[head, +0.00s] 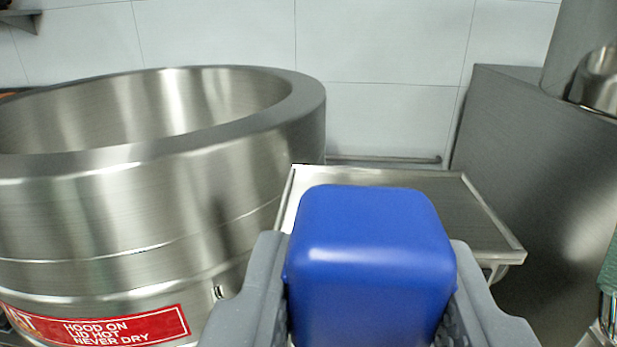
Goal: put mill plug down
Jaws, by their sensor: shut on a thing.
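A blue block-shaped plug with rounded edges (372,255), which I take to be the mill plug, is held between the grey fingers of my gripper (365,300). The gripper is shut on it from both sides. The plug hides part of a steel tray or small table (490,212) behind it, which has a raised rim. I cannot tell how far the plug is above or in front of that tray. The plug's lower end is cut off by the picture edge.
A large open steel vessel (300,125) with a thick rim fills the left side, bearing a red warning label (125,328). A grey steel cabinet (520,130) stands at the right with a shiny metal part (602,80) on top. A tiled wall (390,60) closes the back.

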